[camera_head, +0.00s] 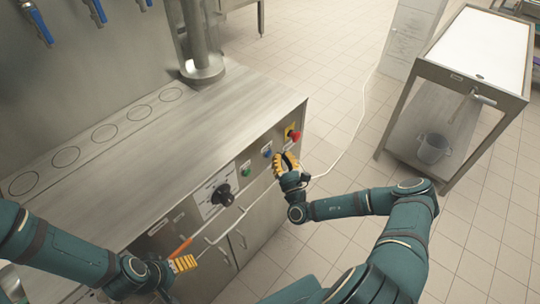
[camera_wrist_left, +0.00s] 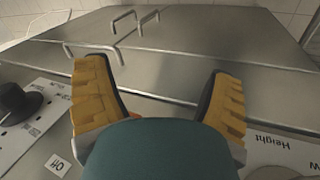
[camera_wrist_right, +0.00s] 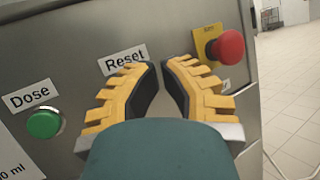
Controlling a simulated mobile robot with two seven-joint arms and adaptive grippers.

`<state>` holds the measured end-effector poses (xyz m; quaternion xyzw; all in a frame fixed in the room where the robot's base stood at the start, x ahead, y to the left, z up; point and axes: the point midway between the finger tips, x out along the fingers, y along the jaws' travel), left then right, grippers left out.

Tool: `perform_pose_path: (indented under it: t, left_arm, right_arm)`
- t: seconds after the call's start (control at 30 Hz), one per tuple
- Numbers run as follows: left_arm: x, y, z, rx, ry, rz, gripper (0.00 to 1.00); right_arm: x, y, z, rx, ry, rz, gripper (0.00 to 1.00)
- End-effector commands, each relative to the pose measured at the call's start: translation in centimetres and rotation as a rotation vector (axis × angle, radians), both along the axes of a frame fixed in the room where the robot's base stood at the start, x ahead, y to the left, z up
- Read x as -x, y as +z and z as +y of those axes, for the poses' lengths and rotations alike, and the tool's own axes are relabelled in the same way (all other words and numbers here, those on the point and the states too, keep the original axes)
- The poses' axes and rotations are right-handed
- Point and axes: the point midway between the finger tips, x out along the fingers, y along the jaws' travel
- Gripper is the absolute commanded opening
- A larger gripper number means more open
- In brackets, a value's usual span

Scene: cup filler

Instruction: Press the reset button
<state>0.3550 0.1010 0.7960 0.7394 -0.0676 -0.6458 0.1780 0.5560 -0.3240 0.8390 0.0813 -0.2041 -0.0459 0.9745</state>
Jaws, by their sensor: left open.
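The blue button (camera_head: 267,150) is on the front panel of the steel machine, between the green button and the red one. In the right wrist view the "Reset" label (camera_wrist_right: 124,60) shows, but the button itself is hidden behind my fingers. My right gripper (camera_head: 283,163) is in front of the panel, just right of the blue button. Its fingertips (camera_wrist_right: 162,68) are close together with a narrow gap and nothing visible between them; contact with the panel cannot be told. My left gripper (camera_head: 183,256) is open and empty, low beside the machine's front; its fingers (camera_wrist_left: 160,90) are wide apart.
A green "Dose" button (camera_wrist_right: 43,124) is left of the label. A red stop button (camera_wrist_right: 228,47) on a yellow plate is to the right. A black knob (camera_head: 222,195) and bar handles (camera_head: 222,225) are on the machine's front.

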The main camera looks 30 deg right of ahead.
Motion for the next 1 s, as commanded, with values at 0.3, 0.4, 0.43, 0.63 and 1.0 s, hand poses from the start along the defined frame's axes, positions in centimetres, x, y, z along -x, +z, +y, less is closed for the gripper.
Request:
perform_pose_path:
  t: [0.3, 0.4, 0.43, 0.63, 1.0]
  left_arm:
    - [0.0, 0.0, 0.0, 0.0, 0.0, 0.0, 0.83]
    - [0.0, 0.1, 0.0, 0.0, 0.0, 0.0, 0.83]
    - [0.0, 0.14, 0.0, 0.0, 0.0, 0.0, 0.83]
    - [0.0, 0.5, 0.01, 0.0, 0.0, 0.0, 0.83]
    - [0.0, 0.47, 0.0, 0.0, 0.0, 0.0, 0.83]
  right_arm:
    - [-0.01, 0.0, 0.0, 0.0, 0.0, 0.0, 0.0]
    - [-0.12, 0.03, 0.06, 0.0, 0.0, 0.0, 0.0]
    - [-0.19, 0.04, 0.09, 0.0, 0.0, 0.0, 0.0]
    - [-0.8, 0.09, 0.35, 0.0, 0.001, -0.001, 0.0]
    - [-0.86, 0.0, 0.36, 0.0, 0.0, 0.0, 0.0]
